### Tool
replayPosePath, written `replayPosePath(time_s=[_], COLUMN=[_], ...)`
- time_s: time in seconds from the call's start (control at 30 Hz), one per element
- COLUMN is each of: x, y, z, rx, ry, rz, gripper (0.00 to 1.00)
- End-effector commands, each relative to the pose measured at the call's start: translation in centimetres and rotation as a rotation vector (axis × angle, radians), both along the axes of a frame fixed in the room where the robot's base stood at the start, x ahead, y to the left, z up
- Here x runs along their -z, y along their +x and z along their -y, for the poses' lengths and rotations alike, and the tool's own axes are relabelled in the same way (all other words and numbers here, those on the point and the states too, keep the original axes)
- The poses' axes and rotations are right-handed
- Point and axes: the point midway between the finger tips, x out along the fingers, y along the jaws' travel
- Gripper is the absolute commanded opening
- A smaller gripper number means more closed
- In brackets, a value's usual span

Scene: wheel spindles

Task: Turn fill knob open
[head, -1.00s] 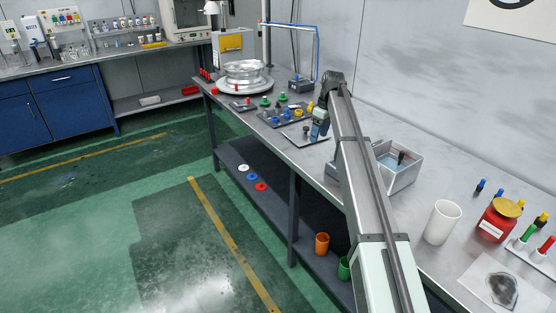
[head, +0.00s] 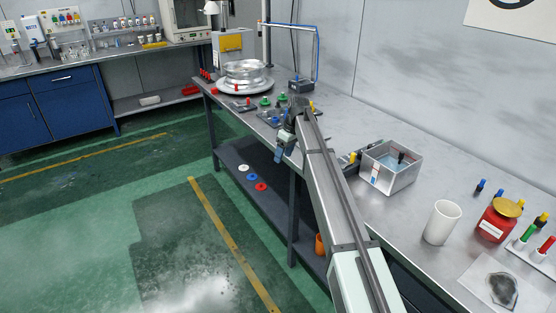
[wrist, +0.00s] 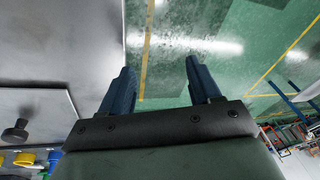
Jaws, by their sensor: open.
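Several coloured knobs sit on plates on the bench in the head view: a red knob (head: 237,88), green knobs (head: 265,101) and a blue knob (head: 275,121). I cannot tell which one is the fill knob. My gripper (head: 280,157) hangs at the bench's front edge, in front of the knobs and apart from them. In the wrist view my gripper (wrist: 160,75) is open and empty, with floor between its fingers. A black knob (wrist: 15,133) and a yellow knob (wrist: 25,159) show at that view's lower left. My arm hides part of the knob area.
A metal wheel (head: 245,70) rests at the bench's far end beside a blue pipe frame (head: 317,55). A clear-walled water tank (head: 392,168), a white cup (head: 442,222) and a red jar (head: 498,220) stand to the right. The floor in front of the bench is clear.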

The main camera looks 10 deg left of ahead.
Motion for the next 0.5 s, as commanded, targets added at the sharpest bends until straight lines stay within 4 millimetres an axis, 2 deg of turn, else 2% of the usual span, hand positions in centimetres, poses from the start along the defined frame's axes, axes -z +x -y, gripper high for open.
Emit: replayPosePath(time_s=[0.2, 0.5], x=[1.6, 2.2], y=[-0.9, -1.3], z=[-1.5, -2.2], rx=[0.001, 0.003], ry=[0.011, 0.017], rz=[-0.007, -0.012], gripper=[0.62, 0.62])
